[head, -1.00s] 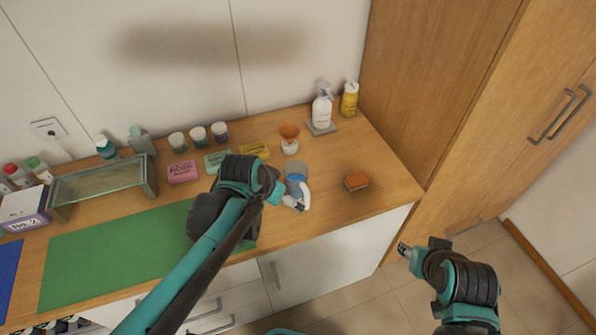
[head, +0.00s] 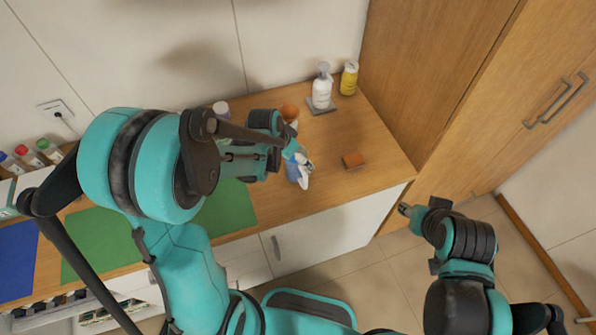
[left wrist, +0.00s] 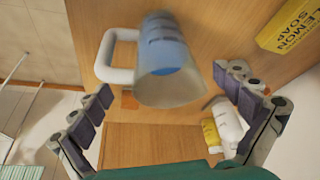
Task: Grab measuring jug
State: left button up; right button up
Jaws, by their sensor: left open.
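The measuring jug stands on the wooden counter. It is clear with blue contents and a white handle. In the head view the jug (head: 293,172) is partly hidden by my left gripper (head: 292,150). In the left wrist view the jug (left wrist: 168,70) lies ahead between the spread fingers of my left gripper (left wrist: 163,92), with its handle to the left. The gripper is open, and I see no finger closed on the jug. My right gripper (head: 405,210) hangs over the floor, away from the counter; its jaws are too small to read.
An orange sponge (head: 354,160) lies right of the jug. Lemon soap (left wrist: 290,25) is near. A green mat (head: 232,207) lies left.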

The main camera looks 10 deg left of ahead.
pick_arm(q)
jog(key=shift+w+d+f, duration=0.1)
jog(key=shift+w+f, duration=0.1)
jog(key=shift+f, duration=0.1)
jog(key=shift+s, duration=0.1)
jog(key=c, duration=2.2)
jog(key=shift+o, duration=0.2)
jog(key=shift+r, duration=0.2)
